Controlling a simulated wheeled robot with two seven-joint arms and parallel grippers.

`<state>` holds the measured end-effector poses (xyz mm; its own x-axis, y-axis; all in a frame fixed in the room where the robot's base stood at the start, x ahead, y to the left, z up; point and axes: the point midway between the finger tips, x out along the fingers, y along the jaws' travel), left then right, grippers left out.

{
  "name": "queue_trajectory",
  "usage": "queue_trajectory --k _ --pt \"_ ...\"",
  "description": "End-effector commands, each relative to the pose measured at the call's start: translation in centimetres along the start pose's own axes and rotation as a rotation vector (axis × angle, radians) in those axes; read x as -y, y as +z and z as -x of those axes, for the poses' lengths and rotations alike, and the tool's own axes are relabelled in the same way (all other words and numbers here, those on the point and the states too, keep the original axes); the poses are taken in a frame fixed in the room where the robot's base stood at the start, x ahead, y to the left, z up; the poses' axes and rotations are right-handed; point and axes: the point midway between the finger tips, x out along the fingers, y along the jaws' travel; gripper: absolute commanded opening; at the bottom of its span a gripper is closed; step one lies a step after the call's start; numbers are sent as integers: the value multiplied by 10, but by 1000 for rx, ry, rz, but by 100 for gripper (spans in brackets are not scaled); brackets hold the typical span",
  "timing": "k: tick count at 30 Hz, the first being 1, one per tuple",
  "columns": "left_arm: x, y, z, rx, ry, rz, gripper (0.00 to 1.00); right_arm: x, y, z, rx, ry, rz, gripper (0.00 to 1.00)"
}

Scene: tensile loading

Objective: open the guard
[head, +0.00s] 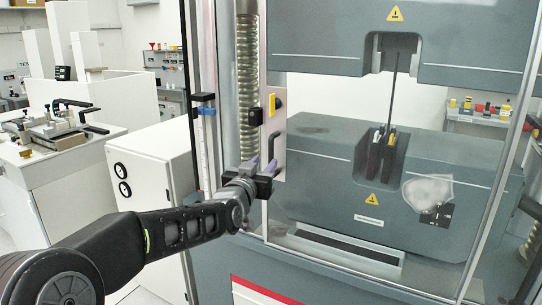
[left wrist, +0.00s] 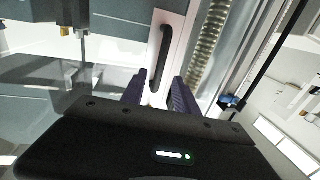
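The guard (head: 335,125) is a clear panel in front of the testing machine, and it looks closed. Its black bar handle (head: 274,147) is on the pale strip at the guard's left edge, and it also shows upright in the left wrist view (left wrist: 160,58). My left gripper (head: 263,166) is just below and left of the handle in the head view. In the left wrist view its purple fingers (left wrist: 158,92) are spread apart, with the handle ahead of the gap between them. Nothing is held. I cannot see my right gripper.
Behind the guard are the grey machine heads (head: 440,165) with a thin vertical specimen between dark grips. A white cabinet (head: 155,175) stands left of the machine, behind my left arm. A bench (head: 60,165) with a fixture stands farther left. A shelf (head: 478,118) of small coloured items is behind.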

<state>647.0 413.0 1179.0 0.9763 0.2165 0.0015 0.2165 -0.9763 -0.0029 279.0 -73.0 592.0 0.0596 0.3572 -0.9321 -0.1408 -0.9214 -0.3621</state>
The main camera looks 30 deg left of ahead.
Motion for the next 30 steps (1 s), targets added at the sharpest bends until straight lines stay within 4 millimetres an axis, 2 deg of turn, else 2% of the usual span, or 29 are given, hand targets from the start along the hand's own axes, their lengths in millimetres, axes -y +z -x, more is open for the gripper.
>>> queue_trajectory --k 15,26,30 --pt "0 0 -67 2 1 2 36 10 0 25 2 0 0 0" --pt "0 1 -73 2 0 1 36 10 0 25 2 0 0 0" --pt "0 1 -73 1 0 1 25 10 0 25 2 0 0 0"
